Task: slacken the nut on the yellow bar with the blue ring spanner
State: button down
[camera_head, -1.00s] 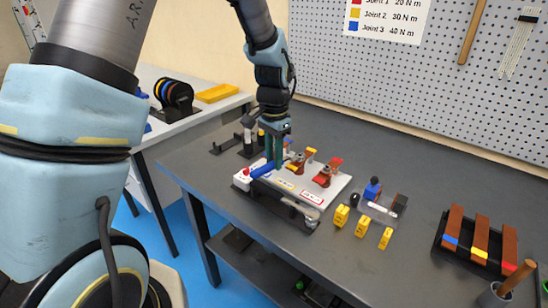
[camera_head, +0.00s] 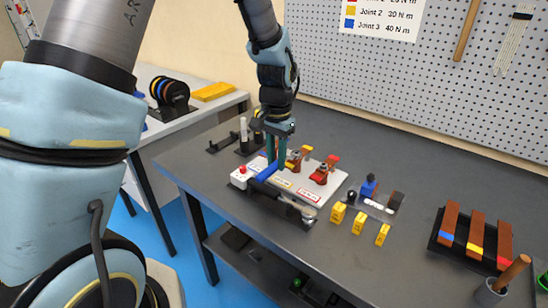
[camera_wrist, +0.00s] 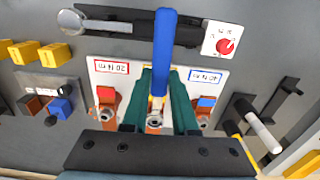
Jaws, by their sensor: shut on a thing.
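The blue ring spanner (camera_head: 267,172) is held by my gripper (camera_head: 275,160) above the white board of the fixture (camera_head: 290,187). In the wrist view its blue handle (camera_wrist: 165,50) runs from between my teal fingers (camera_wrist: 158,112) over the board to the dark bar. My gripper is shut on the spanner. The middle copper bar with a nut (camera_wrist: 153,120) shows between the fingers, below the handle. The fingers and handle partly hide it, and I cannot tell whether the ring sits around the nut. The red-marked bar (camera_wrist: 106,95) and blue-marked bar (camera_wrist: 205,103) flank it.
A dark torque-wrench-like tool (camera_wrist: 115,25) lies along the board's edge, beside a red dial (camera_wrist: 227,45). Several yellow blocks (camera_head: 358,222) stand right of the fixture. A rack of copper bars (camera_head: 474,240) is farther right.

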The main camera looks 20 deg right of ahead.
jog(key=shift+s, duration=0.15)
jog(key=shift+s+d+n, duration=0.3)
jog(key=shift+s+n, duration=0.05)
jog(key=shift+n, duration=0.35)
jog(key=shift+r, duration=0.2)
notch_tip(320, 180, up, 5)
jog(key=p, duration=0.4)
jog(key=shift+f, duration=0.15)
dwell(0.5)
